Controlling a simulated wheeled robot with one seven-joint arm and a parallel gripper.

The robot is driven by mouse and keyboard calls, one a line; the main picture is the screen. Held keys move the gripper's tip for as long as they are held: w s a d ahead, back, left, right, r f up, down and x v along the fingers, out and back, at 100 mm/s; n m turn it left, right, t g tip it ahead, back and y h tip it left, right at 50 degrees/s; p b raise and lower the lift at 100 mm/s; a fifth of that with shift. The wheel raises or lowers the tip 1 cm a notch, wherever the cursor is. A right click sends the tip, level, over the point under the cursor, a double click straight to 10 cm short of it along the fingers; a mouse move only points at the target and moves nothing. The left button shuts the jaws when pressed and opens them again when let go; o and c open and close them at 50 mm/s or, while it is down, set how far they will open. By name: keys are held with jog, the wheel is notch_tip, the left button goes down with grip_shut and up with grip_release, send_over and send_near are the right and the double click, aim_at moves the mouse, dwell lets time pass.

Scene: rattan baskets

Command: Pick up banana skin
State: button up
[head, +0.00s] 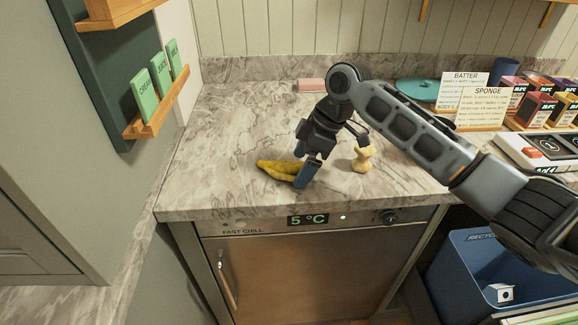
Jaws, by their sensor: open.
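The banana skin (274,170) is yellow with darker patches and lies flat on the marble counter near its front edge. My gripper (309,177) is open and points down at the right end of the skin. One blue-grey finger stands in front of the skin and hides part of its right end. I cannot tell whether the finger touches the skin. The gap between the fingers is only partly visible from here.
A pale apple core (362,158) stands just right of my gripper. A pink block (312,85) lies behind. Recipe cards (474,106) and small boxes (541,108) are at the right. A blue recycling bin (470,262) is below right. The counter left of the skin is clear.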

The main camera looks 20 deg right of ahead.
jog(key=c, duration=1)
jog(key=shift+o, duration=0.2)
jog(key=shift+r, duration=0.1)
